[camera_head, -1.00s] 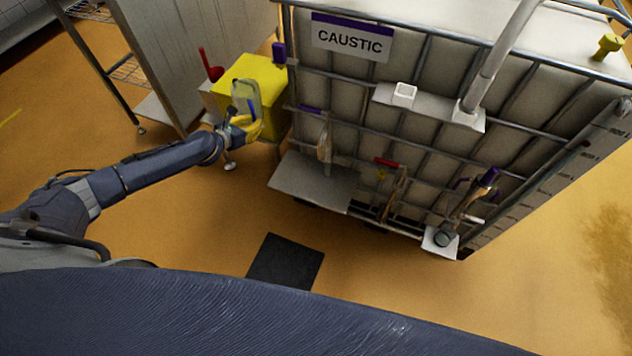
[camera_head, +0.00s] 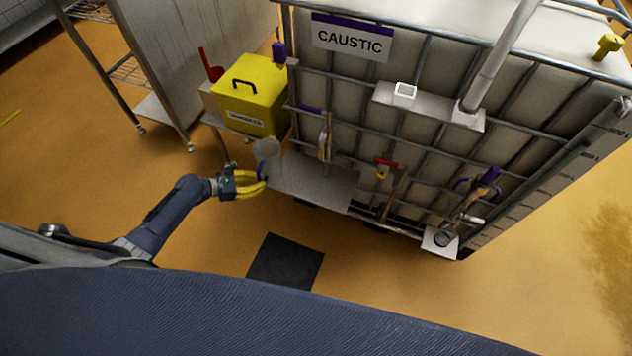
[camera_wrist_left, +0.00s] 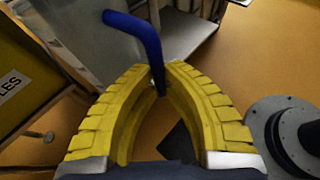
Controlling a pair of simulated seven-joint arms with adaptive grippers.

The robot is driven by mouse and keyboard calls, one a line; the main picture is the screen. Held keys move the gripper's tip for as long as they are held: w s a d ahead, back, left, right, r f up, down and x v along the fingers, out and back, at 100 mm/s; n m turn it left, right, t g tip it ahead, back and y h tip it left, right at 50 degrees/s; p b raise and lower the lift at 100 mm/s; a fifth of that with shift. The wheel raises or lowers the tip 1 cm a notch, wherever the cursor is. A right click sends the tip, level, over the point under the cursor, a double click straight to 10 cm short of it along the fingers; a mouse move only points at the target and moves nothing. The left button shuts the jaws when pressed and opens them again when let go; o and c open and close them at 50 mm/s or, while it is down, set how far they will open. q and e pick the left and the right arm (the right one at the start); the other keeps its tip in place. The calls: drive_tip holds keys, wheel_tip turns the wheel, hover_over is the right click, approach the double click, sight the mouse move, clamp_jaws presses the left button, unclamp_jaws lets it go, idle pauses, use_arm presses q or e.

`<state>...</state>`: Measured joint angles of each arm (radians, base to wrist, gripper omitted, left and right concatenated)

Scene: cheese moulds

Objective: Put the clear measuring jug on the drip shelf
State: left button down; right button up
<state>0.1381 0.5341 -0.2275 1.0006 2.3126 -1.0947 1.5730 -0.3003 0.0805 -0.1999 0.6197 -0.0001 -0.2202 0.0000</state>
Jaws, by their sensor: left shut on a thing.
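The clear measuring jug (camera_head: 267,149) has a blue handle and is held at the left edge of the grey shelf on the caustic tank. My left gripper (camera_head: 262,180), with yellow fingers, is shut on the jug's handle. In the left wrist view the blue handle (camera_wrist_left: 146,36) rises from between the fingers (camera_wrist_left: 162,95), and the see-through body is hard to make out. The grey drip shelf (camera_head: 318,187) looks bare on top. I cannot tell whether the jug touches it. My right gripper is not in view.
The caged tank with a CAUSTIC sign (camera_head: 350,38) stands behind the shelf. A yellow box (camera_head: 262,92) sits on a stand to the left. A scoop-like tool (camera_head: 325,140) hangs above the shelf. A small white ledge (camera_head: 432,246) is at lower right.

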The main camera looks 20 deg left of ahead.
use_arm(q)
drive_tip(key=s+d+f+m+g+h, duration=0.1)
drive_tip(key=s+d+f+m+g, duration=0.1)
drive_tip(key=s, duration=0.5)
hover_over(310, 199)
drive_tip(key=s+d, duration=0.1)
drive_tip(key=s, duration=0.3)
drive_tip(key=shift+w+d+f+t, duration=0.15)
drive_tip(key=shift+f+t, duration=0.25)
drive_tip(key=shift+f, duration=1.7)
drive_tip(key=c, duration=1.5)
unclamp_jaws()
drive_tip(key=shift+c, duration=0.2)
